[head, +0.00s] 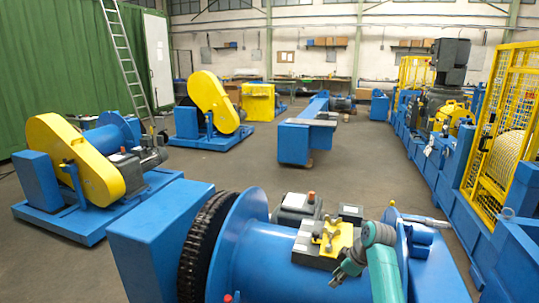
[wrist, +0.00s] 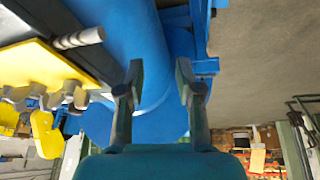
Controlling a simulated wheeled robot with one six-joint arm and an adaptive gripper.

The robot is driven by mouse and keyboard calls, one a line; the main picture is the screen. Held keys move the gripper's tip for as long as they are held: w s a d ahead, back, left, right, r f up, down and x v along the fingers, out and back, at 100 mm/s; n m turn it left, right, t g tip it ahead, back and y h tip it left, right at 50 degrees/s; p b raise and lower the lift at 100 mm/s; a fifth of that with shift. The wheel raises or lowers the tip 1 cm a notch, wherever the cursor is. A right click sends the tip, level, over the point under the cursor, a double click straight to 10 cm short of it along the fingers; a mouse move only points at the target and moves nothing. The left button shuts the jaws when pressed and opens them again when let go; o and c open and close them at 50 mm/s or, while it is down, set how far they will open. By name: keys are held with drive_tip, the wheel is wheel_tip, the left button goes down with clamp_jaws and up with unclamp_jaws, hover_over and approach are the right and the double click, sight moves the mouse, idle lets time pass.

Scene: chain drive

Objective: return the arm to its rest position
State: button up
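My gripper (head: 340,276) is low over the big blue drum (head: 262,262) in the head view, just in front of a yellow plate (head: 338,238) with metal fittings on it. My teal and grey arm comes in from the lower right. In the wrist view, the two fingers of my gripper (wrist: 158,82) stand apart with nothing between them. The blue drum (wrist: 120,28) is behind the fingers. The yellow plate (wrist: 45,75) with grey knobs is to their left, apart from them.
A black chain (head: 205,245) runs around the drum's left flange. Blue machines with yellow guards (head: 75,155) stand at the left. A yellow mesh cage (head: 500,125) stands at the right. A ladder (head: 122,55) leans on the green wall. The middle floor (head: 350,165) is clear.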

drive_tip(key=s+a+f+m+t, duration=0.15)
drive_tip(key=s+f, duration=0.45)
drive_tip(key=f, duration=0.7)
drive_tip(key=s+f+m+t+h, duration=0.15)
drive_tip(key=s+f, duration=0.25)
drive_tip(key=s, duration=0.4)
drive_tip(key=s+a+f+m+t, duration=0.15)
drive_tip(key=s+f, duration=0.25)
drive_tip(key=s, duration=0.4)
drive_tip(key=s+f+m+t+h, duration=0.1)
drive_tip(key=s+f+m, duration=0.25)
drive_tip(key=s, duration=0.55)
drive_tip(key=s+r+m+t+h, duration=0.1)
drive_tip(key=s+r+t, duration=0.15)
drive_tip(key=s, duration=0.65)
drive_tip(key=s+r+m+t, duration=0.1)
drive_tip(key=s+r, duration=0.3)
drive_tip(key=s, duration=0.5)
drive_tip(key=s+r+m+t, duration=0.1)
drive_tip(key=s+r, duration=0.6)
drive_tip(key=r, duration=0.3)
drive_tip(key=s+r+m+t, duration=0.1)
drive_tip(key=s+r+t, duration=0.1)
drive_tip(key=s+r, duration=0.5)
wheel_tip(320, 180, up, 3)
drive_tip(key=shift+s+f, duration=0.1)
drive_tip(key=shift+s, duration=0.1)
drive_tip(key=shift+a, duration=0.1)
